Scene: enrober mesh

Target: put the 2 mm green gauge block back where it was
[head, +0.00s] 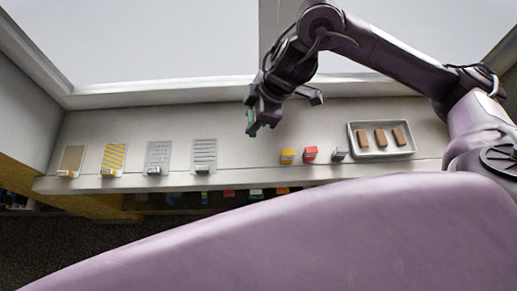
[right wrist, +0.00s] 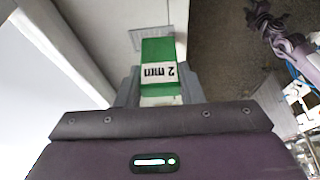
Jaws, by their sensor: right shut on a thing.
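The green gauge block (right wrist: 160,68), with a white band marked "2 mm", is between the fingers of my right gripper (right wrist: 158,88) in the right wrist view. The jaws are shut on it. In the head view my right gripper (head: 262,118) is in the air above the counter, and only a bit of the green block (head: 250,116) shows at its left side. A yellow block (head: 287,156), a red block (head: 310,153) and a grey block (head: 339,154) stand on the counter to the gripper's lower right. Part of a purple arm (right wrist: 275,30), seemingly my left, shows in the right wrist view; its jaws are unclear.
Several flat mesh-like panels, one gold (head: 72,158), one yellow-striped (head: 114,155) and two grey (head: 158,155) (head: 204,154), lie on the counter (head: 250,150) at the left, each with a small metal piece at its front. A metal tray (head: 400,136) at the right holds three brown bars.

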